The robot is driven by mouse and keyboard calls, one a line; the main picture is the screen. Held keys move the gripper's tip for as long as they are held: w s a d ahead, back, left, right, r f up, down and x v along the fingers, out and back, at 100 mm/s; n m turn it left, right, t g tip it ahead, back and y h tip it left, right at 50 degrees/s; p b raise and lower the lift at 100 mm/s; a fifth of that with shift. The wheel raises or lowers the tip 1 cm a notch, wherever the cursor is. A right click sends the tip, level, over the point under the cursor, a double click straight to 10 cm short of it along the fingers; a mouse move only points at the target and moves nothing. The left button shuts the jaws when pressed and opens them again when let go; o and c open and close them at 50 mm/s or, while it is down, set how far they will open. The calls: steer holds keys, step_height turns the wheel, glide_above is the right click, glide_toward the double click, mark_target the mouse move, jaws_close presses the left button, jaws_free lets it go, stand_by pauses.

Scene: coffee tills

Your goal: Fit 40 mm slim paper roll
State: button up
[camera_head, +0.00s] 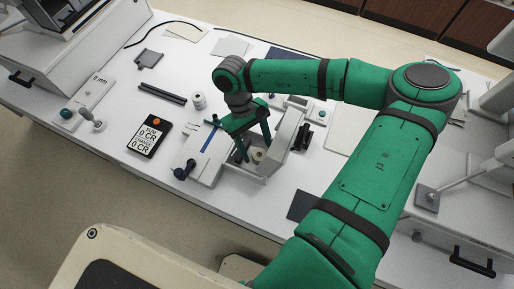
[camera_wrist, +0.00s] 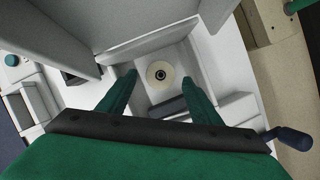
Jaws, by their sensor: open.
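My gripper (camera_head: 255,151) is open and points down into the open bay of a white till printer (camera_head: 205,156) on the counter. The printer's lid (camera_head: 282,137) stands raised. A second white roll (camera_head: 198,101) stands on the counter, left of my gripper.
A black display panel (camera_head: 151,135) lies at the left, near two dark bars (camera_head: 163,93). A dark knob (camera_head: 183,171) sticks out at the printer's front. A device with a blue button (camera_head: 318,113) stands behind the lid.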

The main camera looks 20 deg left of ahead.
steer(key=v, duration=0.9)
steer(key=shift+r, duration=0.15)
steer(key=shift+w, duration=0.1)
